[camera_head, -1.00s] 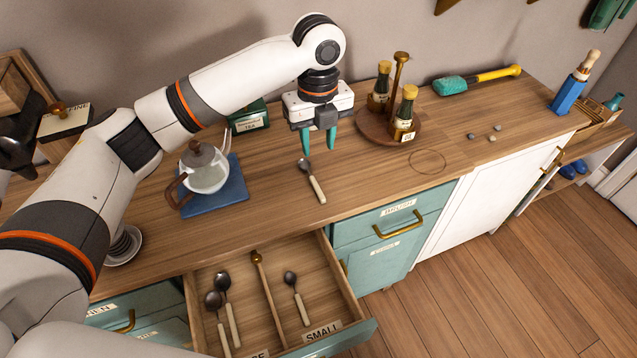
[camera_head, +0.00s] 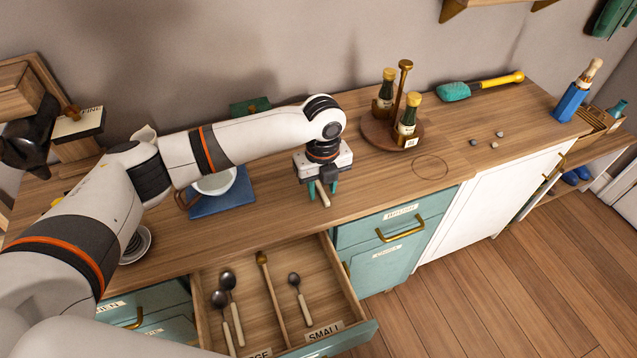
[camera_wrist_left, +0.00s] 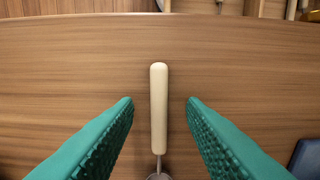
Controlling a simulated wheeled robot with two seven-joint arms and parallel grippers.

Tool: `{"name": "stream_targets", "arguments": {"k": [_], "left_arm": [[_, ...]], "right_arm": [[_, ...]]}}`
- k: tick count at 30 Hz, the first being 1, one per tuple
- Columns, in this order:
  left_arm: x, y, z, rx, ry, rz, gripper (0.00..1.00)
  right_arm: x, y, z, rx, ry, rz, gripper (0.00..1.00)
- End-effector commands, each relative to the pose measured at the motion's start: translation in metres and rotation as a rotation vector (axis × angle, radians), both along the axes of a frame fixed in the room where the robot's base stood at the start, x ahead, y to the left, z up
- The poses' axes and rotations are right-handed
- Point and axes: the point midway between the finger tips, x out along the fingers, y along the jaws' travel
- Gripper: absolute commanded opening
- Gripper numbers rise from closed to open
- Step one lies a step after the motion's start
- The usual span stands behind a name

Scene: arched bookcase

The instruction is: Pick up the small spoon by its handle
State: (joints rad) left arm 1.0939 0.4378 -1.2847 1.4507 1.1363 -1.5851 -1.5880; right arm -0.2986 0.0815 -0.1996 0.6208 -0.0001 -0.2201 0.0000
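A small spoon with a cream handle (camera_head: 322,196) lies on the wooden counter. Its bowl is hidden under my left gripper (camera_head: 323,191) in the head view. In the left wrist view the handle (camera_wrist_left: 159,110) runs lengthwise between the two teal fingers of the open gripper, with a gap on each side. Part of the metal bowl shows at the bottom edge there. Another spoon (camera_head: 299,292) lies in the drawer compartment labelled SMALL. My right gripper is not in view.
The open drawer (camera_head: 347,285) below the counter holds two larger spoons (camera_head: 233,305) left of a wooden divider. A round bottle stand (camera_head: 380,140) is to the right.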

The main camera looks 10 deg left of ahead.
Motion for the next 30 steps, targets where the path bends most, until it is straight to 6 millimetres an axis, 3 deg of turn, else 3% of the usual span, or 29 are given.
{"name": "stream_targets", "arguments": {"k": [8,15,25,30], "left_arm": [[0.0,0.0,-0.003,0.0,0.0,-0.001,0.37],[0.0,0.0,-0.003,0.0,0.0,-0.001,0.0],[0.0,0.0,0.0,-0.001,-0.002,-0.001,0.0],[0.001,0.0,0.023,-0.002,-0.004,-0.002,0.0]], "right_arm": [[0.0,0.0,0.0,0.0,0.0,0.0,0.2],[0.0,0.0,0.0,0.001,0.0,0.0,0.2],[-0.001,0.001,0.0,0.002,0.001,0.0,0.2],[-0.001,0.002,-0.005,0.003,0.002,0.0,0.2]]}}
